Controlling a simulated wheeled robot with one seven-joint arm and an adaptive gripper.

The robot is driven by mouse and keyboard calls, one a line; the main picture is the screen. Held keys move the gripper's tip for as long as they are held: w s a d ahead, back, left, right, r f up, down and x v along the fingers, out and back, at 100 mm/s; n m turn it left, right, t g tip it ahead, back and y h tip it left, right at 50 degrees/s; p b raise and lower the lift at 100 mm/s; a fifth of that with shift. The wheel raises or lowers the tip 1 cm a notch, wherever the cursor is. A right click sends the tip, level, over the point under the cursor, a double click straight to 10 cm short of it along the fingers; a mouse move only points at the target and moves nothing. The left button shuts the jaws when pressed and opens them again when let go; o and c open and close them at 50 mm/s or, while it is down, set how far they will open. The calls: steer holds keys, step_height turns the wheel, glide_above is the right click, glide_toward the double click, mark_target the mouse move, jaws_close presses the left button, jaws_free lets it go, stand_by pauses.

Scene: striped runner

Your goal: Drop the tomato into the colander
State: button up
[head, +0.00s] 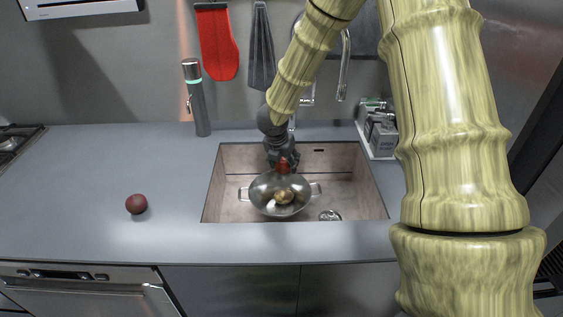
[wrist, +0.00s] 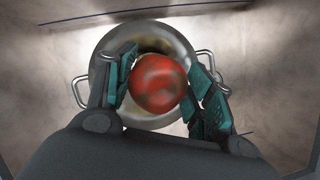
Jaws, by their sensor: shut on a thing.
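My gripper (wrist: 161,90) is shut on the red tomato (wrist: 158,82), with a teal-padded finger on either side of it. In the head view my gripper (head: 283,160) is over the sink, and the tomato (head: 284,167) shows just below it. The metal colander (head: 264,202) with two side handles stands in the sink. The tomato is above the colander, near its far rim in the head view. In the wrist view the colander (wrist: 185,47) lies behind the tomato, which hides much of its inside. A brownish round thing (head: 284,195) is in the colander.
The sink (head: 230,210) has a faucet (head: 345,65) behind it and a drain (head: 330,215) to the right of the colander. A dark red round fruit or vegetable (head: 136,204) lies on the counter at left. A grey bottle (head: 199,105) stands behind. The left counter is mostly clear.

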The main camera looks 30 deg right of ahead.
mark_target(281, 164)
steer(key=shift+d+f+b, duration=0.1)
steer(key=shift+f+b, duration=1.7)
steer(key=shift+f, duration=0.9)
steer(key=o, duration=1.1)
steer(key=shift+o, duration=0.2)
steer(key=shift+r, duration=0.15)
steer(key=v, duration=1.1)
steer(key=shift+s+a+r, duration=0.1)
steer(key=shift+a+r, duration=0.1)
steer(key=shift+r, duration=0.15)
